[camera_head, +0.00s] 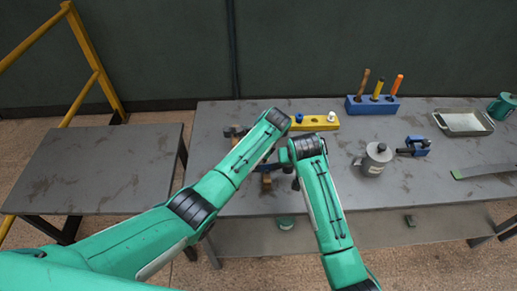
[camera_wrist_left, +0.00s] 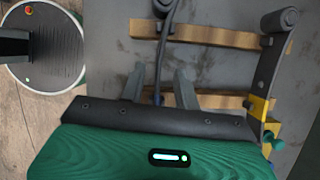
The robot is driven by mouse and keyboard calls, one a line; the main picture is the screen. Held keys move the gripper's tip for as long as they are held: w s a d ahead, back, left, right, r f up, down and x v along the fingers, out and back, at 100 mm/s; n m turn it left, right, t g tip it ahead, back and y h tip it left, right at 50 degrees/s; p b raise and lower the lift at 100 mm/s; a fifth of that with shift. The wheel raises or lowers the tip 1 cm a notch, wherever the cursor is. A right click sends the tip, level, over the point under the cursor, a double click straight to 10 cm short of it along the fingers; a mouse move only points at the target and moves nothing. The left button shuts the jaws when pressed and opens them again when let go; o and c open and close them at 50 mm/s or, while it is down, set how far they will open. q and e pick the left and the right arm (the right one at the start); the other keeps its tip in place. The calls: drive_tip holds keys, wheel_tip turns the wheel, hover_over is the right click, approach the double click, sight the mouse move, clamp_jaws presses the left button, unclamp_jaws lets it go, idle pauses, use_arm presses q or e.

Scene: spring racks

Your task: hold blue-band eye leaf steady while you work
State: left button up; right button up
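The blue-band eye leaf (camera_wrist_left: 163,50) is a dark, narrow curved strip in the left wrist view, with a rolled eye at its top end. A small blue band (camera_wrist_left: 157,98) shows low on it. My left gripper (camera_wrist_left: 158,74) is open, with one finger on each side of this leaf and gaps visible. The leaf crosses two wooden bars (camera_wrist_left: 210,37) of a rack. A second dark leaf (camera_wrist_left: 269,65) with an eye and a yellow band stands to the right. In the head view my arms mostly hide the rack and both grippers; my right gripper's fingers cannot be made out.
On the grey table (camera_head: 350,200) are a yellow block (camera_head: 312,124), a blue holder (camera_head: 372,106) with upright tools, a grey canister (camera_head: 373,160), a blue clamp (camera_head: 415,147), a tray (camera_head: 463,123) and a flat strip (camera_head: 485,171). An empty side table (camera_head: 95,170) stands left.

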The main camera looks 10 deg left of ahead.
use_arm(q)
drive_tip(key=x, duration=0.5)
drive_tip(key=shift+a+f, duration=0.1)
drive_tip(key=shift+f, duration=0.25)
drive_tip(key=shift+c, duration=0.2)
clamp_jaws()
idle(1.0)
